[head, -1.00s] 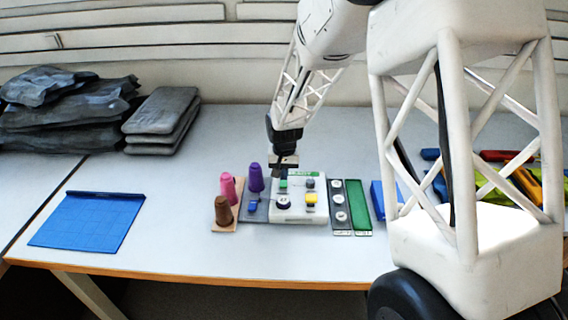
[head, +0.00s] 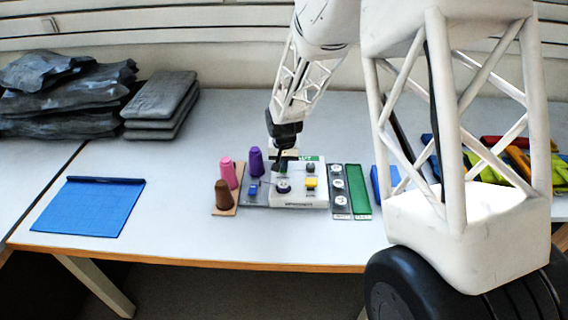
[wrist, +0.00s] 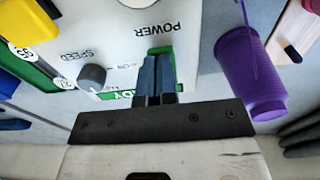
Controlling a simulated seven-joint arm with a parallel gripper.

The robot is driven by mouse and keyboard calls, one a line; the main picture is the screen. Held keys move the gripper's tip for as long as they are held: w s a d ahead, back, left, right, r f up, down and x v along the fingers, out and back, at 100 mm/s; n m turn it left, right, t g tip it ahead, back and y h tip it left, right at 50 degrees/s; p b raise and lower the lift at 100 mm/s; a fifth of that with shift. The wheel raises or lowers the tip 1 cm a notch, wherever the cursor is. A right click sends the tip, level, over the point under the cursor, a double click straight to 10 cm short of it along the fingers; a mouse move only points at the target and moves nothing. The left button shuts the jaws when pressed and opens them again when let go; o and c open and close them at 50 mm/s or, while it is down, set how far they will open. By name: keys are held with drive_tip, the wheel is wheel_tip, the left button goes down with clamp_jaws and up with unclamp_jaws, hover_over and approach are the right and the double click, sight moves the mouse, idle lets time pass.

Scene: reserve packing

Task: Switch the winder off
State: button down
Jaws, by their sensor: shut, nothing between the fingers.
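The winder (head: 305,203) is a white box on the table with a dark knob (head: 283,187), a grey knob and a yellow button (head: 311,183) on top. My gripper (head: 281,169) is shut and empty, pointing down over the back left of the winder's top. In the wrist view its blue-grey fingertips (wrist: 155,60) are beside the word POWER, over a green part (wrist: 160,50) that they mostly cover. I cannot tell whether they touch it or how the switch is set. The grey SPEED knob (wrist: 92,76) is beside the fingers.
Purple (head: 256,162), pink (head: 228,174) and brown (head: 223,195) cones stand left of the winder. A grey strip with round pieces and a green strip (head: 357,190) lie right of it. A blue mat (head: 88,207) lies at left, with free table between.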

drive_tip(key=shift+s+f+t, duration=0.3)
drive_tip(key=shift+f+t, duration=0.2)
drive_tip(key=shift+f, duration=0.05)
drive_tip(key=shift+s+f, duration=0.15)
drive_tip(key=shift+f, duration=0.15)
drive_tip(key=shift+s+f, duration=0.15)
drive_tip(key=shift+w+r, duration=0.25)
drive_tip(key=shift+w, duration=0.25)
drive_tip(key=shift+w+r, duration=0.2)
drive_tip(key=shift+w, duration=0.25)
drive_tip(key=shift+d+r, duration=0.1)
drive_tip(key=shift+r, duration=0.3)
wheel_tip(320, 180, up, 14)
drive_tip(key=s, duration=0.2)
drive_tip(key=shift+a, duration=0.2)
